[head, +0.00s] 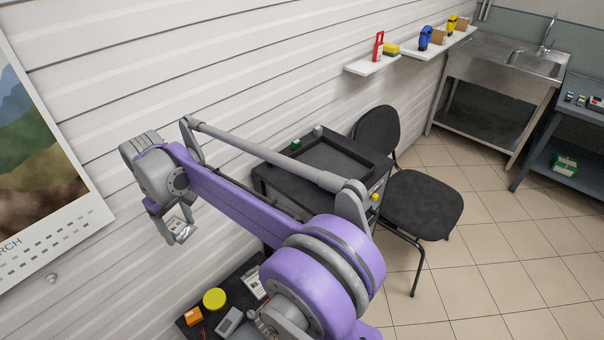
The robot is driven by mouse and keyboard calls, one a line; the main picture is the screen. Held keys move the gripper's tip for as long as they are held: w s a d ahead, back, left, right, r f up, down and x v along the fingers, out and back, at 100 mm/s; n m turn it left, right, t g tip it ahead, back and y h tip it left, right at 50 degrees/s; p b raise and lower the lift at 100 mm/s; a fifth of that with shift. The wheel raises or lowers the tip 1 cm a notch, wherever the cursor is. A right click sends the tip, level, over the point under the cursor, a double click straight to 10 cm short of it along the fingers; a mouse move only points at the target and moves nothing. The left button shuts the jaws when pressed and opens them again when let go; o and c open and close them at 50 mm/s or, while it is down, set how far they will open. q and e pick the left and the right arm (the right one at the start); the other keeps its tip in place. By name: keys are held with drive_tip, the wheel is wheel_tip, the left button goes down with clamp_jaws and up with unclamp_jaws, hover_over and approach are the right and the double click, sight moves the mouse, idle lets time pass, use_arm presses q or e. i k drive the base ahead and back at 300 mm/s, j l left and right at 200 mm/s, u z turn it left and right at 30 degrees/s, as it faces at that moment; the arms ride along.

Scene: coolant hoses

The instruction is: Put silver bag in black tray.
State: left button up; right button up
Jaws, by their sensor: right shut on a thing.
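My right gripper (178,234) hangs at the left of the head view, in front of the white wall, fingers pointing down. It is shut on a small silver-grey thing (177,225) that looks like the silver bag; the fingers hide part of it. A black tray (345,144) with a raised rim lies on top of a dark stand right of the gripper, partly behind my arm. The part of it that shows looks empty. The held thing is well apart from it. My left gripper is not in view.
A green thing (296,144) stands by the tray. A black chair (422,203) stands close right.

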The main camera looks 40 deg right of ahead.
sight(327, 167)
drive_tip(key=l+z, duration=0.15)
drive_tip(key=l, duration=0.35)
drive_tip(key=i+l+z, duration=0.15)
drive_tip(key=l, duration=0.3)
drive_tip(key=i+l+z, duration=0.15)
drive_tip(key=l, duration=0.3)
drive_tip(key=l+z, duration=0.15)
drive_tip(key=l, duration=0.3)
drive_tip(key=i, duration=0.1)
